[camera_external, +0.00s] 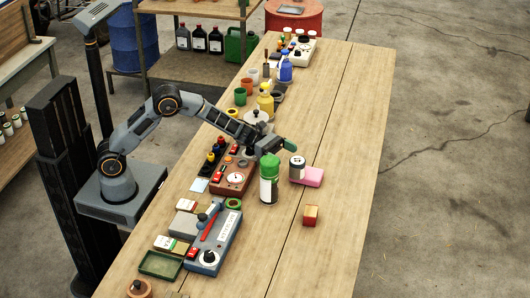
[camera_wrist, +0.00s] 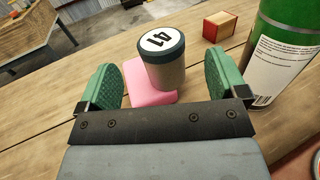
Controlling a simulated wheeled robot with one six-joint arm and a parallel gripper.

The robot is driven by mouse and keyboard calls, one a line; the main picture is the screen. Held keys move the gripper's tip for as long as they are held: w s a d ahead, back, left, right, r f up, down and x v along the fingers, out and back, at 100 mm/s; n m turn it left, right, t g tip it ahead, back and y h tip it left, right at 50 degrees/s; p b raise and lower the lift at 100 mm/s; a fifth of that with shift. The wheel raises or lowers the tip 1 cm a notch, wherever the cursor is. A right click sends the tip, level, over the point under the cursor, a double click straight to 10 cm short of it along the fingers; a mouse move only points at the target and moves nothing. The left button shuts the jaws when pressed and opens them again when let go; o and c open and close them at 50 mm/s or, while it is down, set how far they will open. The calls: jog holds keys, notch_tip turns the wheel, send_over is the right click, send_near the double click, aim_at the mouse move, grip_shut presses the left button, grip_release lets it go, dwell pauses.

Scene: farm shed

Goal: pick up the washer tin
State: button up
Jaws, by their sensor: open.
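A short grey cylindrical tin (camera_wrist: 166,72) with a dark blue-grey lid and a white label reading 41 appears to be the washer tin. In the external view the tin (camera_external: 297,172) stands upright on the table at a pink block (camera_external: 314,177); whether it rests on the block's edge or beside it I cannot tell. My gripper (camera_wrist: 160,88) is open, its green-padded fingers on either side of the tin in the wrist view, the tin ahead and untouched. In the external view my gripper (camera_external: 279,146) is above and left of the tin.
A tall green spray can (camera_external: 269,178) stands close by, at the right of the wrist view (camera_wrist: 285,50). A small red-and-wood box (camera_external: 310,215) lies nearer the front. Instrument boxes, including a red one (camera_external: 233,177), crowd the left side. The table's right side is clear.

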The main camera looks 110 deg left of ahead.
aim_at(298, 160)
jog(key=shift+p+x, duration=0.45)
jog(key=shift+x, duration=2.75)
jog(key=c, duration=1.2)
